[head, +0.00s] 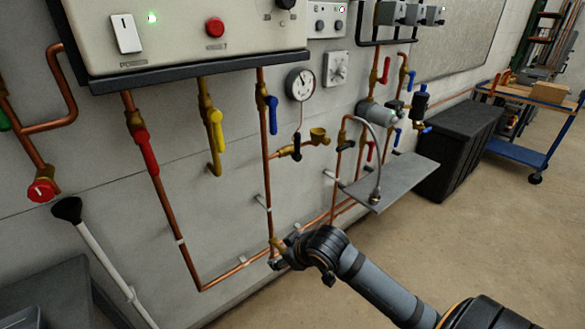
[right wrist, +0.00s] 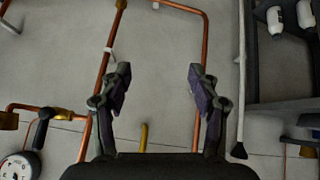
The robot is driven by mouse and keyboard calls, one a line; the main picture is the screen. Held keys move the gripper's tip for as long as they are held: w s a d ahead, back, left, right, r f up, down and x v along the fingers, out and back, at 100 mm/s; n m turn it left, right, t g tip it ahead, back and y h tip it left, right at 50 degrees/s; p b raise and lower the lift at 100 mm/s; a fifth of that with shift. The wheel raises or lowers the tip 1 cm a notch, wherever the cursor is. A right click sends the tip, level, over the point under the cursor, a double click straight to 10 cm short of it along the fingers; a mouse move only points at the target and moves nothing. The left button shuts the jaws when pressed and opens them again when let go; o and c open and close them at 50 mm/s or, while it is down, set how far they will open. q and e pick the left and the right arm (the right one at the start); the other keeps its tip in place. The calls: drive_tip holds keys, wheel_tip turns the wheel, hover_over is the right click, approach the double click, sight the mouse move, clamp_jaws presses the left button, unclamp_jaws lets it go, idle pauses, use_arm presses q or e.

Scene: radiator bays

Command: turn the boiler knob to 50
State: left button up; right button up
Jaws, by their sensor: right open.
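The boiler (head: 180,32) is a cream wall box at the top left of the head view, cut off by the top edge. A dark knob (head: 286,4) shows at its top right corner, mostly cut off. Its scale and setting cannot be read. My right arm comes in from the lower right, and its gripper (head: 277,252) is low by the copper pipes, well below the boiler. In the right wrist view the right gripper (right wrist: 161,88) has its two fingers wide apart with nothing between them. The boiler knob is not visible in that view. My left gripper is not in view.
Copper pipes with a red-handled valve (head: 146,150), yellow-handled valve (head: 217,128) and blue-handled valve (head: 273,115) run below the boiler. A pressure gauge (head: 300,84) and a grey shelf (head: 395,180) are to the right. A black crate (head: 460,150) stands by the wall. Open floor lies at right.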

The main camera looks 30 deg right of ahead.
drive_tip(key=w+d+r+n+t, duration=0.1)
drive_tip(key=w+d+r+t, duration=0.15)
drive_tip(key=w+r, duration=0.6)
drive_tip(key=m+t+y, duration=0.1)
drive_tip(key=m+t, duration=0.1)
drive_tip(key=t, duration=0.6)
approach(282, 4)
use_arm(q)
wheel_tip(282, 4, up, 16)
drive_tip(key=p, duration=1.6)
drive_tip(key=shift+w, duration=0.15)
use_arm(e)
drive_tip(key=w+r, duration=0.1)
drive_tip(key=w, duration=0.8)
drive_tip(key=shift+d+r, duration=0.35)
drive_tip(key=shift+d, duration=0.1)
drive_tip(key=shift+g, duration=0.25)
